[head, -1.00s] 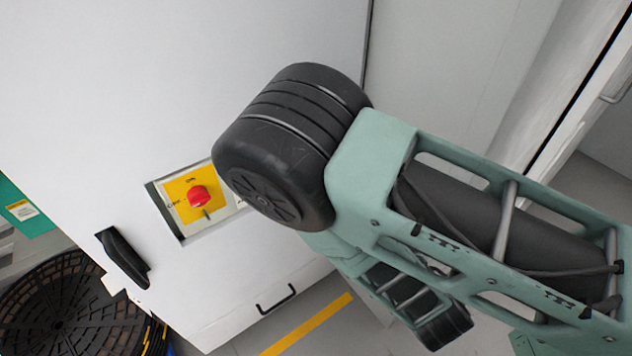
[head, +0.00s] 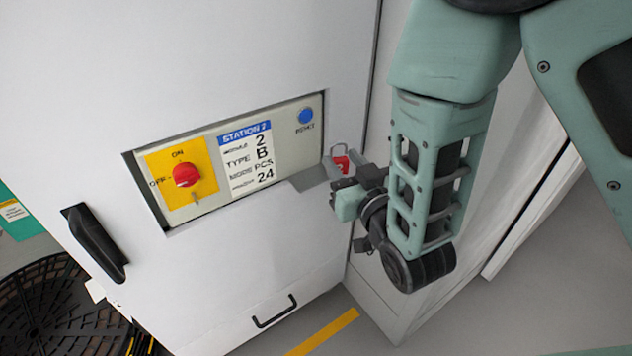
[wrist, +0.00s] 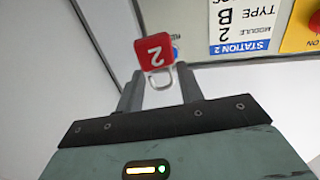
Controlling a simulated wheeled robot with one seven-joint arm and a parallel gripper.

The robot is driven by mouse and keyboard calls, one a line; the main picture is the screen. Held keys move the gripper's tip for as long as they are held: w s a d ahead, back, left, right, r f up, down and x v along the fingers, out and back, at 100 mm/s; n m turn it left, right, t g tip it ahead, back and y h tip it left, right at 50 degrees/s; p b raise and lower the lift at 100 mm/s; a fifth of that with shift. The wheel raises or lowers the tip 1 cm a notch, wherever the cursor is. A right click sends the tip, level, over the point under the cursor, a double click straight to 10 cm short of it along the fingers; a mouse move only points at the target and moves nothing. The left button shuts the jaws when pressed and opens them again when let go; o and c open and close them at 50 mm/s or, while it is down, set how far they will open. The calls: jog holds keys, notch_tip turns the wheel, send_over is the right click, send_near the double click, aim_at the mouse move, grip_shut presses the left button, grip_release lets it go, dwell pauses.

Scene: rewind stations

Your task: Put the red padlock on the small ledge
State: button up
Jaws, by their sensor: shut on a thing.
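The red padlock (head: 341,163) shows at the right end of the control panel in the head view. In the wrist view the padlock (wrist: 153,52) bears a white 2, and its metal shackle lies between my fingertips. My gripper (head: 346,177) is shut on the padlock; it also shows in the wrist view (wrist: 161,82). The small grey ledge (head: 311,174) juts from the cabinet just below the panel, left of the padlock. Part of the ledge's right side is hidden. I cannot tell whether the padlock touches it.
The Station 2 panel (head: 243,155) has a red rotary switch (head: 186,175) on yellow and a blue button (head: 306,116). A black handle (head: 95,240) and a lower drawer handle (head: 274,312) stick out from the cabinet. A black round basket (head: 50,310) stands at lower left.

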jog(key=p+x, duration=0.1)
jog(key=x, duration=0.2)
jog(key=a+x, duration=0.1)
jog(key=x, duration=0.2)
jog(key=p+x, duration=0.1)
jog(key=x, duration=0.2)
jog(key=shift+s+a+r+p, duration=0.15)
jog(key=shift+s+a+p, duration=0.15)
jog(key=shift+s+a, duration=0.1)
jog(key=shift+d+f, duration=0.1)
jog(key=shift+f, duration=3.5)
jog(key=shift+f, duration=0.2)
jog(key=o, duration=1.3)
jog(key=shift+c, duration=0.2)
jog(key=shift+r, duration=0.1)
